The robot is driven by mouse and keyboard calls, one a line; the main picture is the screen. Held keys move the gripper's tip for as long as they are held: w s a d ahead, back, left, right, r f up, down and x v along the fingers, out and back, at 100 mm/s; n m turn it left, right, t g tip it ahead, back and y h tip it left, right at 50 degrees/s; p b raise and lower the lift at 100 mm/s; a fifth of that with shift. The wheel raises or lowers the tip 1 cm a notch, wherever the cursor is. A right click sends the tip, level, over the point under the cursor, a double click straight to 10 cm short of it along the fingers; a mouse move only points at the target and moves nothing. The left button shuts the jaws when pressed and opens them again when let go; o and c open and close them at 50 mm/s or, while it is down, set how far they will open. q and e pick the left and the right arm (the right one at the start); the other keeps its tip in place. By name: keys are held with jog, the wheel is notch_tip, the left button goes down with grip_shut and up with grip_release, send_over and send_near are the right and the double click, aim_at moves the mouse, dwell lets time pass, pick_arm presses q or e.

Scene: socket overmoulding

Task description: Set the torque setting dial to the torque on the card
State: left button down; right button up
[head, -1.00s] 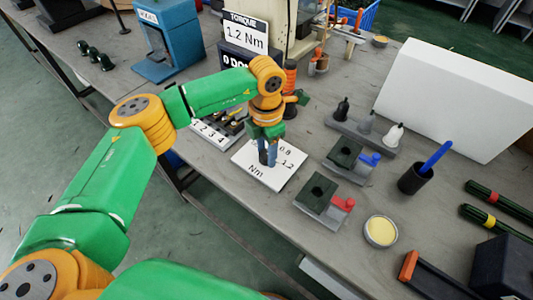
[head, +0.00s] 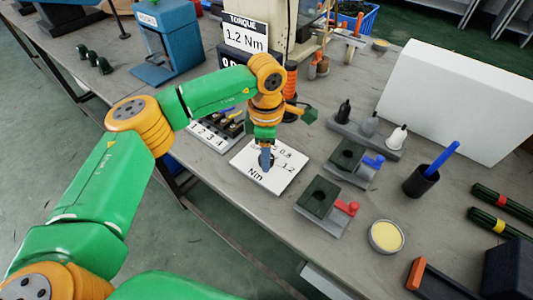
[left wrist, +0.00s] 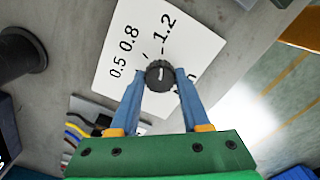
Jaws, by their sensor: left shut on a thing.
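The torque card (head: 245,36) stands upright at the back and reads 1.2 Nm. The white dial plate (head: 290,178) lies on the bench, printed 0.5, 0.8, 1.2 and Nm; it also shows in the left wrist view (left wrist: 112,78). The black ribbed dial (left wrist: 160,77) sits on this plate. Its white pointer line points up in the left wrist view, roughly toward the 1.2 side. My left gripper (left wrist: 160,74) is shut on the dial, one blue finger on each side. In the head view the left gripper (head: 266,160) hides the dial. My right gripper is not in view.
A numbered rack (head: 215,135) stands close left of the plate. Two dark-topped fixtures, one with a red lever (head: 345,208) and one with a blue lever (head: 373,161), stand to the right. A yellow-filled dish (head: 386,236) and a black cup (head: 421,181) are farther right.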

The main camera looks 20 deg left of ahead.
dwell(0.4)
pick_arm(q)
jog(key=shift+c, duration=1.9)
grip_release()
jog(key=shift+r, duration=0.15)
notch_tip(320, 180, up, 7)
jog(key=shift+f, duration=0.1)
